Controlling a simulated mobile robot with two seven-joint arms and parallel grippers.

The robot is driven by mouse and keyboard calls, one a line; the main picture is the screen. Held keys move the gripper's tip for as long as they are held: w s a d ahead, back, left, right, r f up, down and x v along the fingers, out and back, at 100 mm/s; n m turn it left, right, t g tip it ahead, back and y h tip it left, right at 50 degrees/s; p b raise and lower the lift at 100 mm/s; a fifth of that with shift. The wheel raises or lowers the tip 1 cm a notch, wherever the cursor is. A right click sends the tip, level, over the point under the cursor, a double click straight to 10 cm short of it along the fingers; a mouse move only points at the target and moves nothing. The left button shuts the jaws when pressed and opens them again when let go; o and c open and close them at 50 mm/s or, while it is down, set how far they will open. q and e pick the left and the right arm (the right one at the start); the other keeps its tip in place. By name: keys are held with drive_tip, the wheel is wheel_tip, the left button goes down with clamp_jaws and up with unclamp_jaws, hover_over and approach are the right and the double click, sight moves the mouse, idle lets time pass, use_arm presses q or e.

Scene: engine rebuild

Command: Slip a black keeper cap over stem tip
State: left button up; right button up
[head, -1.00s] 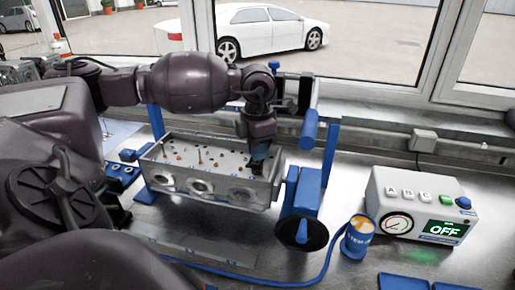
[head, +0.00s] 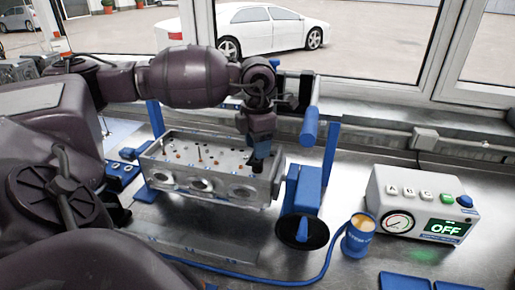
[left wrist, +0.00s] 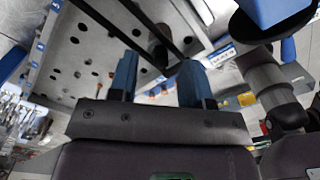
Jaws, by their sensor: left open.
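The metal cylinder head (head: 215,196) sits in its blue stand, with holes and small orange-brown parts on its top. A thin dark stem (head: 199,151) stands up from that top. My left gripper (head: 259,160) points down over the right end of the cylinder head, open. In the left wrist view its two blue fingers (left wrist: 158,80) stand apart. Two long dark bars (left wrist: 135,40) cross that view near the fingers, and a small dark brown piece (left wrist: 161,52) shows between them. I cannot tell whether this is a keeper cap. My right gripper is not in view.
A blue stand crank with a black disc (head: 302,229) is right of the cylinder head. A blue cup (head: 358,241), a blue hose and a tester box (head: 424,204) reading OFF stand further right. A blue rack (head: 120,175) is at left. The front bench is mostly clear.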

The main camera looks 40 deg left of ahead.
use_arm(q)
wheel_tip(320, 180, up, 10)
drive_tip(key=shift+f, duration=0.25)
idle(0.3)
